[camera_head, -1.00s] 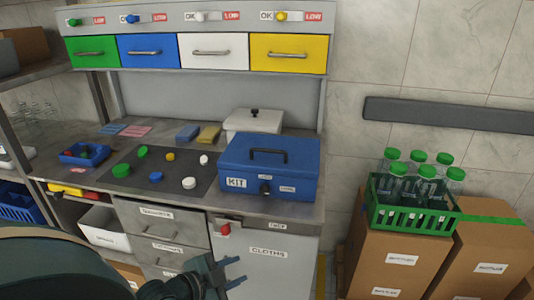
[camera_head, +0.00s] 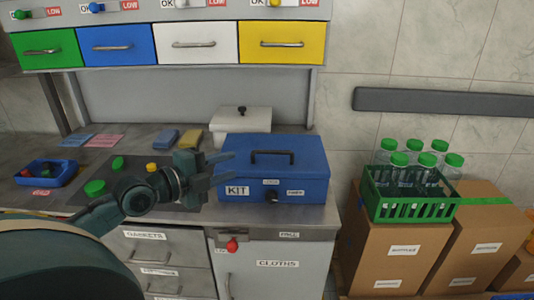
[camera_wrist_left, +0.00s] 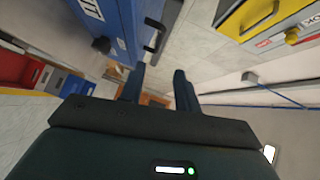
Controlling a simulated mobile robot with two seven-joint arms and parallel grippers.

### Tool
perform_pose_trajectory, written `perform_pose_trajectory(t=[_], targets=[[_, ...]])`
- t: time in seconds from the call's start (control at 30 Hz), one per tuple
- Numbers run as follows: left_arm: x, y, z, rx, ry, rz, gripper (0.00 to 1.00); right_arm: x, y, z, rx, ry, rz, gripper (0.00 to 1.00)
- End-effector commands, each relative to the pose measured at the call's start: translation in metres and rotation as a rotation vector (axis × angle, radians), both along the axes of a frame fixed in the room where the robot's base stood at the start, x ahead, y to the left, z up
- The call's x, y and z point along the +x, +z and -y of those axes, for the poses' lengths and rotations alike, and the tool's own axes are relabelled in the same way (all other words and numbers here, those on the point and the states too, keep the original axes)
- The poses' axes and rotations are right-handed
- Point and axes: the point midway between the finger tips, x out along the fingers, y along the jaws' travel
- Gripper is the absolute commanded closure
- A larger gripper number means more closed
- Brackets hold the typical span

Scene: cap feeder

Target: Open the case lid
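The blue case (camera_head: 260,172) marked KIT stands on the worktop with its lid shut. A dark handle (camera_head: 272,153) lies along the lid's top, and a dark latch knob (camera_head: 271,196) sits on the front face. My left gripper (camera_head: 226,168) is open and empty, at the case's left side, its fingers pointing right and overlapping the case's left edge in the head view. I cannot tell if they touch it. In the left wrist view the open fingers (camera_wrist_left: 160,80) show below the blue case (camera_wrist_left: 112,25) and its handle (camera_wrist_left: 154,36). My right gripper is not in view.
A white lidded box (camera_head: 240,122) stands behind the case. Drawers, the yellow one (camera_head: 284,43) among them, hang above. Loose caps, such as a green one (camera_head: 95,188), lie on a dark mat left of the case. A green bottle crate (camera_head: 410,208) stands on cartons at right.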

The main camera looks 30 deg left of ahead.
Motion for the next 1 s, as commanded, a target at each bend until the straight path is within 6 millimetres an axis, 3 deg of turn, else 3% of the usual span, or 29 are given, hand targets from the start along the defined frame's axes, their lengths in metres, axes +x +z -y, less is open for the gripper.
perform_pose_trajectory(t=[0.27, 1.0], targets=[[0.024, 0.0, 0.006, -0.003, 0.001, 0.004, 0.68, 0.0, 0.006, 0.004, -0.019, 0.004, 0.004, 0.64], [0.119, -0.016, 0.029, -0.005, 0.002, -0.001, 0.68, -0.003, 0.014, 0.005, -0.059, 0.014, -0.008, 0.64]])
